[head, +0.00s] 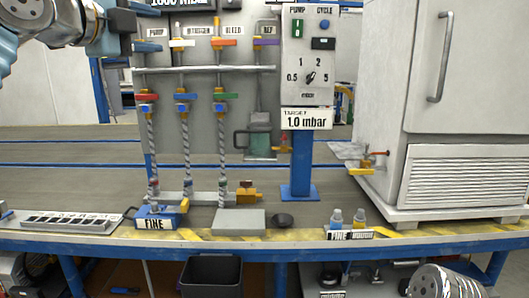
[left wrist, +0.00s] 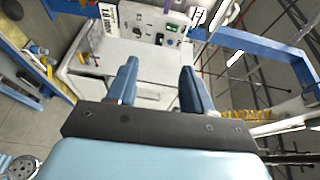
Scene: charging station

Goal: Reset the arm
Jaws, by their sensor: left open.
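My left arm comes in at the top left of the head view, and its gripper (head: 122,20) is raised high beside the gauge board, partly cut off by the frame's top. In the left wrist view the two blue fingers of this gripper (left wrist: 160,88) stand apart with nothing between them. Beyond them is a white cabinet-like body. My right gripper does not show; a rounded grey metal part of mine is at the bottom right of the head view.
A bench (head: 330,242) spans the head view, with a blue block marked FINE (head: 155,218), a grey plate (head: 238,222) and small bottles on it. Behind stand a valve board (head: 210,100), a control box (head: 308,55) and a white cabinet (head: 465,110). A dark bin (head: 210,275) is below.

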